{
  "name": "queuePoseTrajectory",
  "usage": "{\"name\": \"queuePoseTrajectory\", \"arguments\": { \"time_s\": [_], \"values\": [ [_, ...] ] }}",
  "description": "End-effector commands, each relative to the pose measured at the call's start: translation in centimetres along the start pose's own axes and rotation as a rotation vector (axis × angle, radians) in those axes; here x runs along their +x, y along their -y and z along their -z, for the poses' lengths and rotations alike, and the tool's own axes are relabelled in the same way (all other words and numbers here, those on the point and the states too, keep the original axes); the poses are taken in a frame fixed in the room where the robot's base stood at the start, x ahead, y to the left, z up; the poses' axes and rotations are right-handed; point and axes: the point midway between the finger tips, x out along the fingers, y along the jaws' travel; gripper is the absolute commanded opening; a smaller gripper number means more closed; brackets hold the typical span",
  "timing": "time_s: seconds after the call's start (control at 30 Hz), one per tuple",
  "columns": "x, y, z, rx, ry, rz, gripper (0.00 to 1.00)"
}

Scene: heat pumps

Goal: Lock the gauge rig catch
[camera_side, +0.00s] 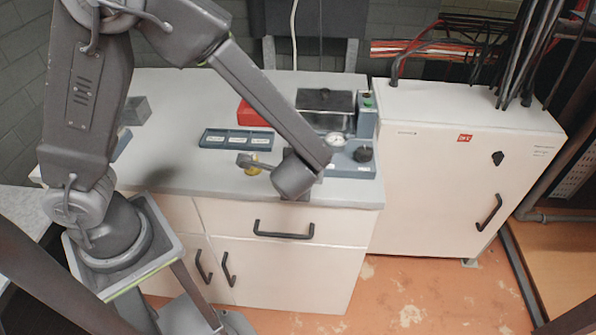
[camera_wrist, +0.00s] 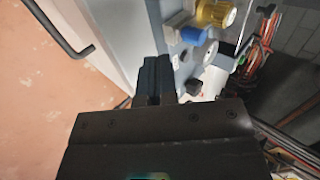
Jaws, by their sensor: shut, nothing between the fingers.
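The gauge rig (camera_side: 350,170) is a blue-grey base at the right end of the bench, with a white-faced gauge (camera_side: 336,139) and a black knob (camera_side: 363,154). In the wrist view the gauge (camera_wrist: 210,55) and black knob (camera_wrist: 193,87) lie right of my fingers. I cannot tell for sure which part is the catch. My gripper (camera_wrist: 155,78) is shut and empty, its fingertips beside the rig's front side, apart from the knob as far as I can see. In the side view my wrist hides the fingers and part of the rig.
A brass fitting (camera_side: 253,169) stands left of my wrist; a blue cylinder (camera_wrist: 192,35) shows in the wrist view. A blue compartment tray (camera_side: 237,139), red box (camera_side: 252,114) and black-lidded box (camera_side: 326,99) stand behind. A white cabinet (camera_side: 450,190) adjoins the bench's right side.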

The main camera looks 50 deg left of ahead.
Motion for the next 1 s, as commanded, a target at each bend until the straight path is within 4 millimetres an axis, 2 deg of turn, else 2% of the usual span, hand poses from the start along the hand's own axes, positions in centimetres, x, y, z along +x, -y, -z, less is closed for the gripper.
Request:
{"name": "queuePoseTrajectory", "arguments": {
  "time_s": [0.2,0.73,1.0],
  "values": [
    [2.1,2.2,0.0,-0.004,0.001,0.000,0.00],
    [2.8,2.9,0.0,-0.001,0.000,-0.001,0.00],
    [4.8,4.8,0.0,-0.001,0.000,0.003,0.00]
  ]
}}
